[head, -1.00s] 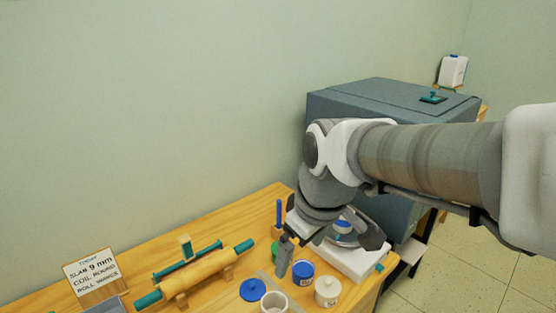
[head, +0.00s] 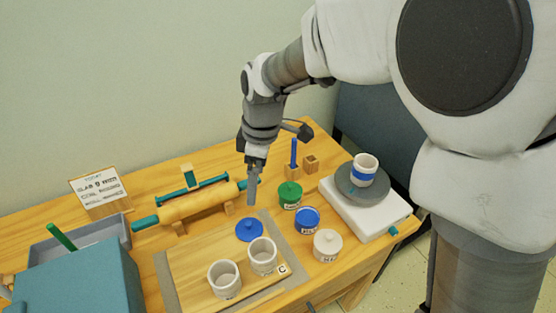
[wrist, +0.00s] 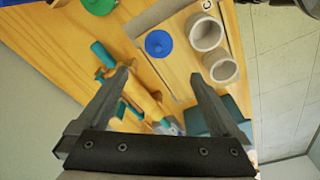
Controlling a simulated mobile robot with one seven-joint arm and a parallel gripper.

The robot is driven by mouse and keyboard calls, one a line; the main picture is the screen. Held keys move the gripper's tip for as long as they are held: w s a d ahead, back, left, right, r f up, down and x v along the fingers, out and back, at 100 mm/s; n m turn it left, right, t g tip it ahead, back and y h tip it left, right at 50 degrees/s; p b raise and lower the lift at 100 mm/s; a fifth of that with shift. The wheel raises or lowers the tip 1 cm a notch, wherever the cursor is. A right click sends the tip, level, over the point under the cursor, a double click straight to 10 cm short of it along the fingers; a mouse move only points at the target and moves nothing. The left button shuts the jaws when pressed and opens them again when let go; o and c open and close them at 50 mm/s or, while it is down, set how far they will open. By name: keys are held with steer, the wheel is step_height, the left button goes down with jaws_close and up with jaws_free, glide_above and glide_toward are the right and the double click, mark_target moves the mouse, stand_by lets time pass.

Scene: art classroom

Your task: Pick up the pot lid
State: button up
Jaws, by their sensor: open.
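The pot lid, taken to be the blue disc with a small knob (head: 249,230), lies on the wooden board just behind two pale cups. It also shows in the wrist view (wrist: 158,43), beyond my fingertips. My gripper (head: 252,201) points down above the table, slightly behind the lid in the head view. In the wrist view my gripper (wrist: 160,76) has its fingers spread wide with nothing held between them. The lid is uncovered and apart from the fingers.
Cups (head: 262,257) and (head: 225,279) stand in front of the lid. Green (head: 290,196), blue (head: 307,221) and white (head: 327,246) jars stand to its right. A rolling pin (head: 198,206) lies left. A white-based wheel (head: 372,214) carries a cup at right.

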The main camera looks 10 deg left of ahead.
steer(key=f, duration=0.1)
steer(key=b, duration=0.1)
glide_toward(248, 223)
step_height(248, 223, down, 5)
steer(key=shift+f, duration=0.1)
steer(key=f, duration=0.2)
steer(key=a+f, duration=0.1)
steer(key=f, duration=0.2)
steer(key=shift+a+b, duration=0.1)
steer(key=shift+b, duration=0.25)
steer(key=shift+r, duration=0.1)
steer(key=c, duration=1)
